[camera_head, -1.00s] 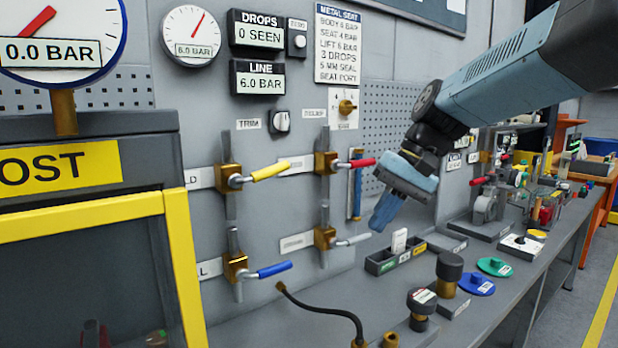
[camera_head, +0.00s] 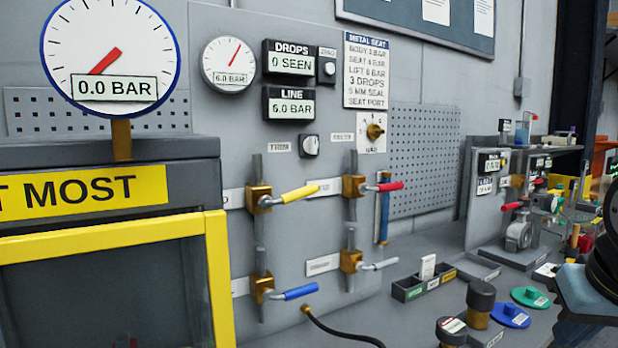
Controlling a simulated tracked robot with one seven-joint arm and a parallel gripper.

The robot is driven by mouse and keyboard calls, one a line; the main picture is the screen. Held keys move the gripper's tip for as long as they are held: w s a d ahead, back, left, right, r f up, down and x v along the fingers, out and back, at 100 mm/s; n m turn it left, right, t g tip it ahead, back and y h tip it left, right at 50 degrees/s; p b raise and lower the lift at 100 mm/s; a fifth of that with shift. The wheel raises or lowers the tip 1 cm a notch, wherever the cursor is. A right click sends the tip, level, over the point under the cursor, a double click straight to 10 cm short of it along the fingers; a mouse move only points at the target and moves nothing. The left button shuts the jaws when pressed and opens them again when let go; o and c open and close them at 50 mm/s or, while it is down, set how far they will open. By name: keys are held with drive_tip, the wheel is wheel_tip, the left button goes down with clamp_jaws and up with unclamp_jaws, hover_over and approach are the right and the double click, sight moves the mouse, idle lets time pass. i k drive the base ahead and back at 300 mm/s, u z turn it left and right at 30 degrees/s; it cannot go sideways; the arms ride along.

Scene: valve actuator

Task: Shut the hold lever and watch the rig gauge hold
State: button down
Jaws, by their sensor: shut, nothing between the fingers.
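The valve panel has levers with yellow (camera_head: 300,193), red (camera_head: 389,187), blue (camera_head: 300,291) and grey (camera_head: 380,265) handles. All four handles point right, across their vertical pipes. The labels are too small or cut off to tell which lever is the hold lever. A large round gauge (camera_head: 112,50) at upper left reads 0.0 BAR. A smaller gauge (camera_head: 229,64) reads 6.0 BAR; I cannot tell which is the rig gauge. My gripper (camera_head: 572,328) is at the lower right edge, partly cut off, shut and empty, well apart from the levers.
The line display (camera_head: 289,106) reads 6.0 BAR and the drops display (camera_head: 289,60) 0 SEEN. A yellow-framed cabinet (camera_head: 218,270) stands at left. A black hose (camera_head: 335,331), a small tray (camera_head: 408,292) and coloured discs (camera_head: 510,315) occupy the bench. The space before the levers is clear.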

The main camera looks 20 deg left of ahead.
sight(265, 202)
drive_tip(key=u, duration=0.3)
drive_tip(key=k, duration=0.45)
drive_tip(key=u, duration=0.45)
drive_tip(key=i, duration=0.5)
